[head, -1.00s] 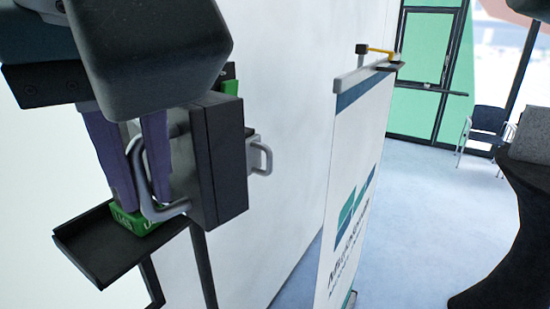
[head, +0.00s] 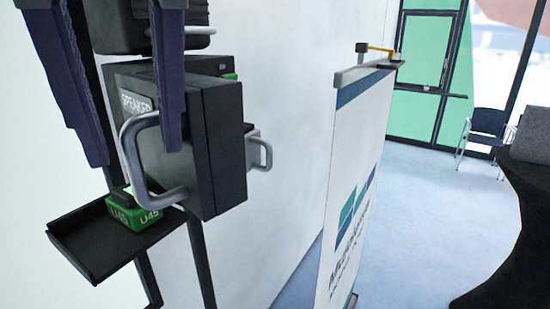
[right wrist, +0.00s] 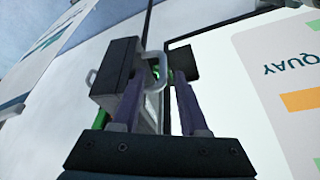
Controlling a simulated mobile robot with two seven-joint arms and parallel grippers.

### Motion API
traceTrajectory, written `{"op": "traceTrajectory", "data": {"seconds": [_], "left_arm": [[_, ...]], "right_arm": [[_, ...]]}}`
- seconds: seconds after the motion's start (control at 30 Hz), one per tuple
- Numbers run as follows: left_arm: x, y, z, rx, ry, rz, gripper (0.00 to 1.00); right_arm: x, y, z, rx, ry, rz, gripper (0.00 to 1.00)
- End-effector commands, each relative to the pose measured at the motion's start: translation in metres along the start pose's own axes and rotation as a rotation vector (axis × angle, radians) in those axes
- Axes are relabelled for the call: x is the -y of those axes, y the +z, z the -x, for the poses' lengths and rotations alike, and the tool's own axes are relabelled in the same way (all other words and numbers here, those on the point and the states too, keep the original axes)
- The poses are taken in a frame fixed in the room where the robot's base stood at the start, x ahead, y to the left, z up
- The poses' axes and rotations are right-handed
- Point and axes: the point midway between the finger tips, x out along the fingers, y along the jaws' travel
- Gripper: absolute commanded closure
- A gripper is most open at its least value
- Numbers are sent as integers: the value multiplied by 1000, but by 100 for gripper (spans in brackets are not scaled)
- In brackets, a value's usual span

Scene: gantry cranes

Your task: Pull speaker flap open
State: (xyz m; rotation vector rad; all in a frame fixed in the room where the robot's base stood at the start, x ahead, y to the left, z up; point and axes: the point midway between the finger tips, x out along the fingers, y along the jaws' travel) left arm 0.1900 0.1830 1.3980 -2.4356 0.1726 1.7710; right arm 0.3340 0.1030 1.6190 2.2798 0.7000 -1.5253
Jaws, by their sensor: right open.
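A dark box (head: 217,140) with a "SPEAKER" label on its front hangs at the wall, left of centre in the head view. A grey bar handle (head: 133,150) stands out from its front; a second grey handle (head: 262,154) shows on its right. My right gripper (head: 134,154) is open, its purple fingers hanging in front of the box, one left of the handle, one over the label's right end. In the right wrist view, the box (right wrist: 112,72) and handle (right wrist: 158,72) appear beyond the spread fingers. Contact cannot be told. I cannot tell whether the flap is open. My left gripper is out of view.
A black tray (head: 85,243) sits below the box, holding a green block (head: 130,214) marked U45. A banner stand (head: 350,185) stands to the right. A blue chair (head: 485,128) and a dark round table (head: 512,215) are further right, with open floor between.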

Motion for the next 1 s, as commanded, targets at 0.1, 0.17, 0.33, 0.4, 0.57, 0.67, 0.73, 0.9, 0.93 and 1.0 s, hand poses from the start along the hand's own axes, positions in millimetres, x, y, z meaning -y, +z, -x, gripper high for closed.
{"op": "traceTrajectory", "data": {"seconds": [0.1,0.17,0.33,0.4,0.57,0.67,0.73,0.9,0.93,1.0], "left_arm": [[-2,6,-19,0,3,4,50],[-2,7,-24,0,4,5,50],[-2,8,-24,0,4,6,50],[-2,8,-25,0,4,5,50],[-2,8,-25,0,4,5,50],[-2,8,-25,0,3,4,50],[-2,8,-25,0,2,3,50],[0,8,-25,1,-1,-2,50],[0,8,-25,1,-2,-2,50],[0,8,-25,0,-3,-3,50]], "right_arm": [[0,1,23,-8,0,3,56],[0,1,36,-7,2,2,56],[0,1,58,1,3,2,56],[0,1,62,3,2,1,56],[0,2,66,6,1,1,56],[0,2,66,7,1,1,56],[0,2,65,7,1,1,56],[0,2,65,7,1,1,56],[0,2,65,7,1,1,56],[0,2,65,7,1,1,56]]}}
